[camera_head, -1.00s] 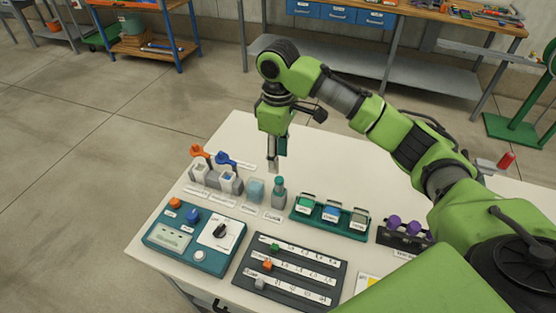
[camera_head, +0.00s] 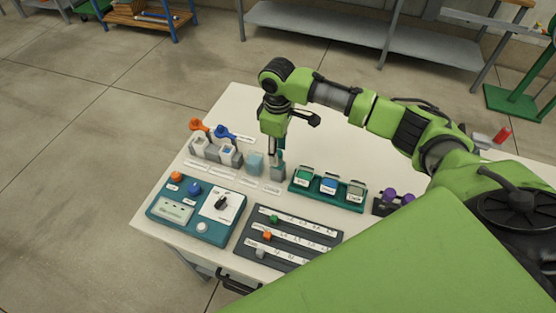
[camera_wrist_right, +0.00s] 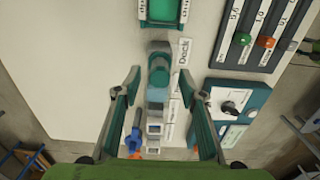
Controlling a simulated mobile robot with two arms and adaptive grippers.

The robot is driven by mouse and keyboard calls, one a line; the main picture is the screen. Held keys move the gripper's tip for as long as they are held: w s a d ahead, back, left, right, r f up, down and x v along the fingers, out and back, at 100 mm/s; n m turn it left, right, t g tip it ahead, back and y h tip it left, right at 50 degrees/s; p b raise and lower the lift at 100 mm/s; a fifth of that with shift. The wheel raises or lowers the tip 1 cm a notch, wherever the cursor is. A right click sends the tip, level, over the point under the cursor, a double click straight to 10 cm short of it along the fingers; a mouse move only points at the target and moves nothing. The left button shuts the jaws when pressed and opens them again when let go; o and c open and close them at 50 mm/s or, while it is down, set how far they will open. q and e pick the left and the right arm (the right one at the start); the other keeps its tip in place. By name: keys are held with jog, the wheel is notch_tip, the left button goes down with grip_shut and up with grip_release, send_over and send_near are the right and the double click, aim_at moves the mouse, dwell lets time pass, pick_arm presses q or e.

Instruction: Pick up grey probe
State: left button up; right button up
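The grey probe (camera_wrist_right: 160,64) appears to be the upright grey piece with a teal round top, at the spot labelled "Dock" in the right wrist view. In the head view its lower part (camera_head: 278,172) shows below my right gripper (camera_head: 276,150), which partly hides it. In the right wrist view my right gripper (camera_wrist_right: 160,80) is open, with one finger on each side of the row and the probe between and slightly beyond the fingertips. I see no finger contact. My left gripper is not in view.
A teal rack (camera_head: 328,191) stands right. A control box (camera_head: 196,211) and a dark slider panel (camera_head: 288,238) lie in front.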

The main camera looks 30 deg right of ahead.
notch_tip(320, 180, down, 2)
jog(key=shift+s+d+f, duration=0.1)
jog(key=shift+f, duration=0.3)
grip_shut()
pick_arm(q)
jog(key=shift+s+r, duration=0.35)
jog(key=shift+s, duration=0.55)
